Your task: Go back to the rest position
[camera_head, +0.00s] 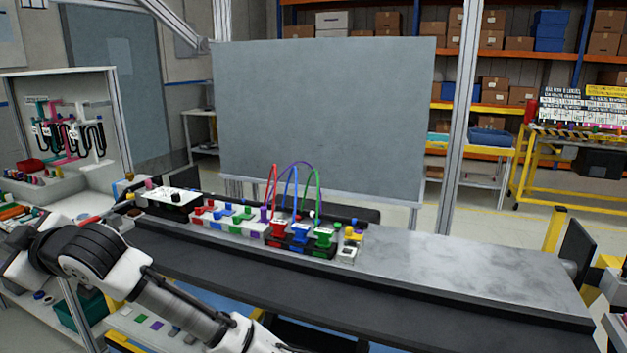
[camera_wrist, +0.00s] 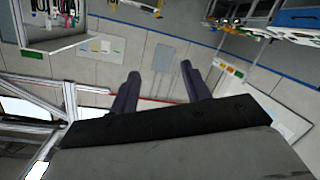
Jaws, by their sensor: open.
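My gripper (camera_wrist: 160,69) shows in the wrist view with its two dark fingers apart and nothing between them. Beyond the fingers are a grey wall or floor surface and shelving, with no task object close by. In the head view my white and black arm crosses the lower left; I cannot make out the gripper there. The dashboard module (camera_head: 300,238) stands on the dark bench, with red, blue and green blocks and looping cables in matching colours. My gripper is apart from it.
The bench top (camera_head: 460,270) is clear to the right of the module. A white-topped black box (camera_head: 172,203) stands at its left. A large grey panel (camera_head: 325,115) rises behind. A metal post (camera_head: 461,120) stands right of the panel, and a yellow rack (camera_head: 560,165) farther right.

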